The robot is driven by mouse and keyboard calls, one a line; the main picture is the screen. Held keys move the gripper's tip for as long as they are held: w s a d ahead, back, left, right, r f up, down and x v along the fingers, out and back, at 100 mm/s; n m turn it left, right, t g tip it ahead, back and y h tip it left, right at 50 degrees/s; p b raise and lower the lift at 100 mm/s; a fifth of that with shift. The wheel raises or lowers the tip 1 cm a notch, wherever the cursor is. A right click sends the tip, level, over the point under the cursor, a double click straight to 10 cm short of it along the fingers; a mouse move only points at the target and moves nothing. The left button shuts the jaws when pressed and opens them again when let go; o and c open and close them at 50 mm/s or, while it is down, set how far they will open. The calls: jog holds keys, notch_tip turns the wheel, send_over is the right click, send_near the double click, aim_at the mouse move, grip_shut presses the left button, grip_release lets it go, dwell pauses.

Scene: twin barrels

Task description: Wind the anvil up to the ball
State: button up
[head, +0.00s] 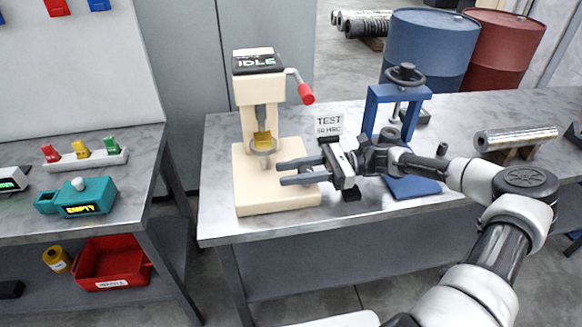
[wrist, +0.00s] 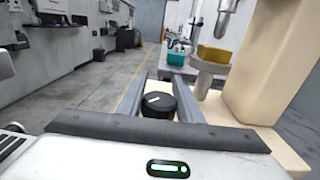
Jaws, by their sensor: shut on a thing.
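The cream tester (head: 248,110) reads IDLE. Its round grey anvil (head: 262,151) stands on a short stem and bears a yellow block (head: 262,138); the anvil (wrist: 209,63) and the block (wrist: 214,54) also show in the wrist view. Above the block is the grey plunger (head: 262,116); in the wrist view its narrow tip (wrist: 223,33) looks a little above the block. The ball itself is too small to make out. My gripper (head: 281,173) is low beside the anvil stem. Its fingers are shut on a black round knob (wrist: 158,102) with a white mark.
A red-handled crank (head: 305,93) sticks out at the tester's upper right. A TEST sign (head: 329,124) stands behind my gripper. A blue press (head: 397,115) stands close to my arm. The left bench holds a teal box (head: 88,196) and coloured blocks.

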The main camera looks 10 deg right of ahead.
jog(key=n+g+b, duration=0.1)
jog(key=n+g, duration=0.1)
jog(key=g, duration=0.1)
jog(key=s+n+g+h, duration=0.1)
jog(key=n+g, duration=0.1)
jog(key=g, duration=0.1)
jog(key=shift+s+f+g+h+b, duration=0.1)
jog(key=shift+f+g+h+b, duration=0.1)
jog(key=shift+g+h+b, duration=0.15)
jog(key=shift+s+d+n+g+h+b, duration=0.15)
jog(key=shift+n+g+h, duration=0.2)
jog(key=shift+n+g, duration=0.25)
jog(key=shift+s+d+n+g+h+b, duration=0.1)
jog(key=shift+s+n+g+h, duration=0.1)
jog(key=shift+n+g+h, duration=0.35)
jog(key=shift+s+d+n+g+h+b, duration=0.15)
jog(key=shift+n+g, duration=0.3)
jog(key=shift+g, duration=0.25)
jog(key=shift+s, duration=0.1)
jog(key=o, duration=1)
jog(key=shift+o, duration=0.2)
notch_tip(320, 180, up, 10)
jog(key=p, duration=0.2)
jog(key=shift+p, duration=0.3)
